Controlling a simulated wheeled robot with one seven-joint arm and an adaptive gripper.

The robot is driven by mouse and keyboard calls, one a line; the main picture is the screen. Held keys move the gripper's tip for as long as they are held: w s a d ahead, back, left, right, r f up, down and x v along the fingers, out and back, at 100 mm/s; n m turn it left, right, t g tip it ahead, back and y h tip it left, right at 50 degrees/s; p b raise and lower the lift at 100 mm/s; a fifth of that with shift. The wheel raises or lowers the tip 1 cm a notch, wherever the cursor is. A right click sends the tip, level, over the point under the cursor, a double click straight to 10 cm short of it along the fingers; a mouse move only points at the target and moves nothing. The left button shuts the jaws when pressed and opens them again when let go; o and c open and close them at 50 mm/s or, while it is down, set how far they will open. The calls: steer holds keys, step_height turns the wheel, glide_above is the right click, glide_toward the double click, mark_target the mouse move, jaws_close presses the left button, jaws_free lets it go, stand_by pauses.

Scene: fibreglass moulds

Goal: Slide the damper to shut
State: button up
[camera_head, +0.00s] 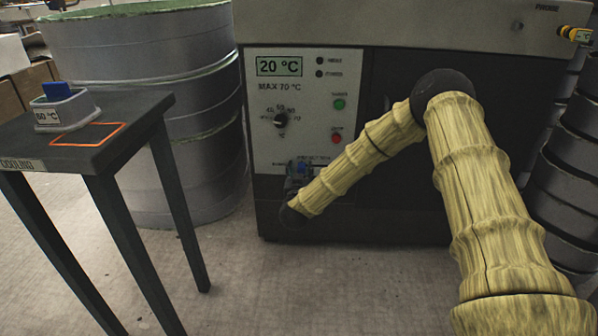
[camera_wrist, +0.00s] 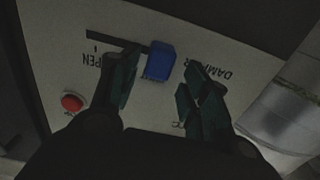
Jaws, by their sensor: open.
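The damper's blue knob (camera_wrist: 160,61) stands on the pale control panel in the wrist view. DAMPER (camera_wrist: 215,73) is lettered to the right of the knob. My gripper (camera_wrist: 162,88) is open, with one dark green finger on each side of the knob. I cannot tell whether either finger touches it. In the head view, my arm reaches down to the lower panel, where my gripper (camera_head: 298,180) largely hides the damper.
The oven's control panel (camera_head: 270,140) shows 20 °C, a dial, a green button (camera_head: 339,104) and a red button (camera_head: 336,138). A cooling table (camera_head: 120,112) at left holds a 60 °C mould (camera_head: 65,110) beside an orange outline. Large grey moulds (camera_head: 150,60) stand behind it.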

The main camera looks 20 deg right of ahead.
steer(key=v, duration=1.2)
steer(key=shift+w+a, duration=0.1)
steer(key=s+a+f+n+g+y, duration=0.2)
steer(key=s+a+f+g+y, duration=0.2)
steer(key=s+f, duration=0.65)
steer(key=s+a+f+n+g+y, duration=0.25)
steer(key=s+a+f, duration=0.25)
steer(key=s+f, duration=0.6)
steer(key=s+d+f+g+p, duration=0.1)
steer(key=s+f+g, duration=0.2)
steer(key=s, duration=0.6)
steer(key=s+d+f+g+y, duration=0.15)
steer(key=s+g, duration=0.25)
steer(key=s, duration=0.6)
steer(key=s+d+f+g+p, duration=0.1)
steer(key=s+f+g, duration=0.2)
steer(key=s, duration=0.6)
step_height(320, 180, up, 38)
steer(key=p, duration=3.7)
steer(key=shift+p, duration=0.3)
steer(key=shift+a, duration=0.15)
